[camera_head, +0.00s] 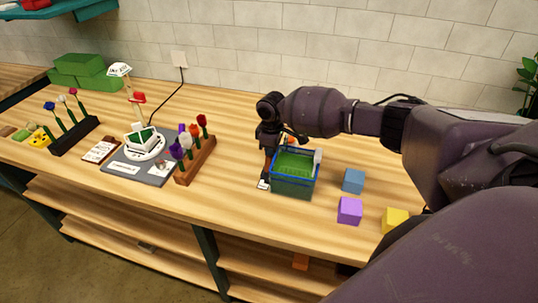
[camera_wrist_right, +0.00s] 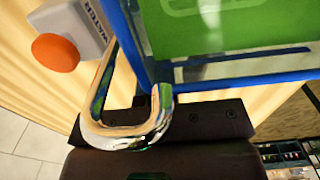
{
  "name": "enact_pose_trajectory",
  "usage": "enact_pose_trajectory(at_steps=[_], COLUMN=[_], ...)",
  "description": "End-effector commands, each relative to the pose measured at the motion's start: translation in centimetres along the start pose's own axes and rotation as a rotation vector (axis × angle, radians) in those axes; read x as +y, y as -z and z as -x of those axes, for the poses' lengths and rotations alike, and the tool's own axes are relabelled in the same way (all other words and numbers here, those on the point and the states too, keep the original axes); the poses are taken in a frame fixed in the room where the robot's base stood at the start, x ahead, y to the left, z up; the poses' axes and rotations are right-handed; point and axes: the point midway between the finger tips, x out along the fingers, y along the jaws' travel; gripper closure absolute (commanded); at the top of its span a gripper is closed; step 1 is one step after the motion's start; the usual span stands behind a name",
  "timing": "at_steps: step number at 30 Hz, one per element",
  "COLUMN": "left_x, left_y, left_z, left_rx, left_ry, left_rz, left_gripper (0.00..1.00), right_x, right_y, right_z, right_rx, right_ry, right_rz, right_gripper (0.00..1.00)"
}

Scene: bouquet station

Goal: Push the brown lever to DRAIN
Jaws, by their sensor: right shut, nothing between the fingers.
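The green tank with a blue rim (camera_head: 294,178) stands on the bench; its green inside and blue edge fill the upper right of the right wrist view (camera_wrist_right: 235,30). My right gripper (camera_head: 267,172) is shut and empty, pointing down close to the tank's left side. A pale box (camera_wrist_right: 80,22) lettered WATER, with an orange-brown round knob (camera_wrist_right: 55,52), shows in the right wrist view. I cannot tell whether this knob belongs to the brown lever. No DRAIN mark is readable. A small white piece (camera_head: 263,184) sits below my gripper. My left gripper is not in view.
Blue (camera_head: 353,181), purple (camera_head: 349,210) and yellow (camera_head: 395,220) cubes lie right of the tank. A brown flower rack (camera_head: 196,165) and a grey board (camera_head: 135,173) stand to the left. Bench is clear between rack and tank. The tiled wall (camera_head: 300,50) is behind.

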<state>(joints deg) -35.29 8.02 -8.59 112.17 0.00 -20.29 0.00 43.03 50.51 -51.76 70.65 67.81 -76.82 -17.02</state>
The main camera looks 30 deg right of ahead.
Motion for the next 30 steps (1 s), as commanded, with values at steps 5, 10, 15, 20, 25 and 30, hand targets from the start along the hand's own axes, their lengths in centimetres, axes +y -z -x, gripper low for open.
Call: enact_pose_trajectory(at_steps=[5, 10, 15, 20, 25, 30], left_x=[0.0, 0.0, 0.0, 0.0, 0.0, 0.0], left_y=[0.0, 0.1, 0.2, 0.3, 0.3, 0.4], left_z=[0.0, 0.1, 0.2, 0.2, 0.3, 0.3], left_rx=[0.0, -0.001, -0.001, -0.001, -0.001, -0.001], left_ry=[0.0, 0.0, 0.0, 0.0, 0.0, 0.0], left_rz=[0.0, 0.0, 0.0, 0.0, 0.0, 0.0], left_gripper=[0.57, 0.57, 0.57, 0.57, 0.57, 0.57], right_x=[-0.2, -0.6, -0.9, -1.4, -1.7, -2.0], right_y=[0.0, 0.0, 0.0, 0.0, 0.0, 0.0], right_z=[0.0, 0.0, 0.0, 0.0, 0.0, 0.0], right_rx=[0.0, 0.0, -0.001, -0.001, -0.001, 0.0], right_ry=[0.0, 0.001, 0.0, 0.0, 0.0, 0.001], right_rz=[0.001, 0.0, 0.0, 0.002, 0.0, 0.0], right_gripper=[1.0, 1.0, 1.0, 1.0, 1.0, 1.0])
